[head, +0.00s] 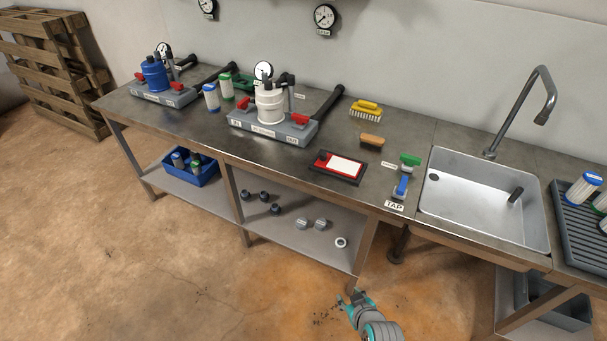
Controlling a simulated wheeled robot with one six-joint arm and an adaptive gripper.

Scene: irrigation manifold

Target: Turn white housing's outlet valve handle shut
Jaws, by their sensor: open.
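The white housing (269,103) stands upright on a grey base (260,128) in the middle of the bench, with a pressure gauge (263,70) behind it. A red valve handle (243,102) is on its left side, and another red handle (299,119) is on its right. The small labels on the base front are too small to read surely, so I cannot be certain which handle is the outlet one. The exact angle of each handle is hard to tell. My gripper (353,298) is open and empty, low in front of the bench, well away from the housing.
A blue housing (154,74) with red handles stands to the left. A black pipe (328,101) runs back from the white housing's right. The bench front edge and lower shelf (300,230) face me.

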